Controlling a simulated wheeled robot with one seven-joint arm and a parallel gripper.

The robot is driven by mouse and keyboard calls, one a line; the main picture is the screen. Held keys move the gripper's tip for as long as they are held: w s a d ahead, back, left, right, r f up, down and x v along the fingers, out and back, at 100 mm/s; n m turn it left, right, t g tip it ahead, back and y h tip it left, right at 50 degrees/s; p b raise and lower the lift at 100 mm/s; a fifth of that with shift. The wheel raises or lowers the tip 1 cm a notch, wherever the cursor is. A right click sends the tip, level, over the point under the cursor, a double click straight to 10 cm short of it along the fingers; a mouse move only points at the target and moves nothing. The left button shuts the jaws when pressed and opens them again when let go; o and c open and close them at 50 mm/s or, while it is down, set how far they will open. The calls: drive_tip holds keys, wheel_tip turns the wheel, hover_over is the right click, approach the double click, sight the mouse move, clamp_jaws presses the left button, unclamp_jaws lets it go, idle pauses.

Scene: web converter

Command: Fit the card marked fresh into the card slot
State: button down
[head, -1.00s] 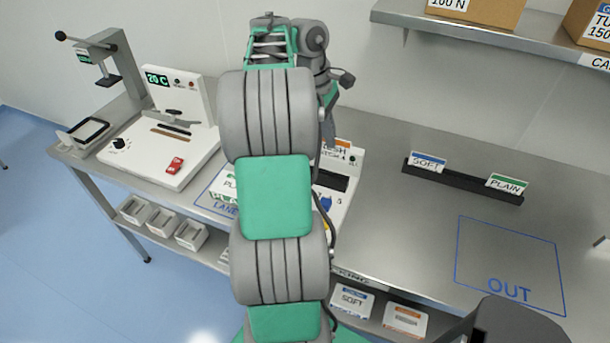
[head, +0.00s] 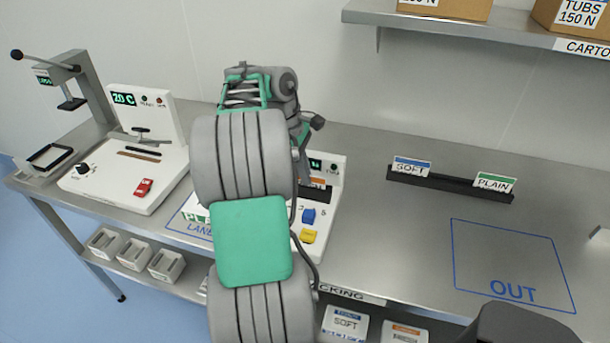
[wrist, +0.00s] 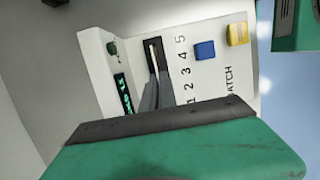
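The card marked fresh shows in the head view only as a thin orange and white strip (head: 316,182), low at the slot and partly behind my arm. In the wrist view the card (wrist: 154,52) is a thin pale edge in the dark card slot (wrist: 154,42). My gripper (wrist: 157,82) is shut on it, its two grey fingers close together and reaching down to the slot. How deep the card sits I cannot tell. The slot belongs to a white control box (head: 335,175) with a green display, a blue button (wrist: 204,50) and a yellow button (wrist: 238,33).
A black rack (head: 450,184) holds the SOFT card (head: 411,166) and the PLAIN card (head: 494,182). A white sealing machine (head: 120,185) and a lever press (head: 75,85) stand at the left. A shelf (head: 480,30) hangs above.

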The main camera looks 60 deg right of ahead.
drive_tip(key=c, duration=1.7)
unclamp_jaws()
drive_tip(key=d+p+v, duration=0.1)
drive_tip(key=p+v, duration=0.9)
drive_tip(key=v, duration=0.2)
drive_tip(key=w+a+r+h, duration=0.1)
drive_tip(key=w+a+r, duration=0.2)
drive_tip(key=w+a, duration=0.25)
drive_tip(key=w+a+t+h, duration=0.1)
drive_tip(key=w+a+t, duration=0.15)
drive_tip(key=a, duration=0.45)
drive_tip(key=w+a+t+h, duration=0.1)
drive_tip(key=w+a, duration=0.2)
drive_tip(key=a, duration=0.3)
drive_tip(key=a+f+m+t+y, duration=0.1)
drive_tip(key=a+t, duration=0.1)
drive_tip(key=a, duration=1)
drive_tip(key=s+a+f+t+y, duration=0.1)
drive_tip(key=a+f+t+y, duration=0.1)
drive_tip(key=a, duration=1.1)
drive_tip(key=shift+f+m+y, duration=0.25)
drive_tip(key=shift+m+y, duration=0.05)
drive_tip(key=shift+m, duration=0.1)
drive_tip(key=shift+a, duration=0.1)
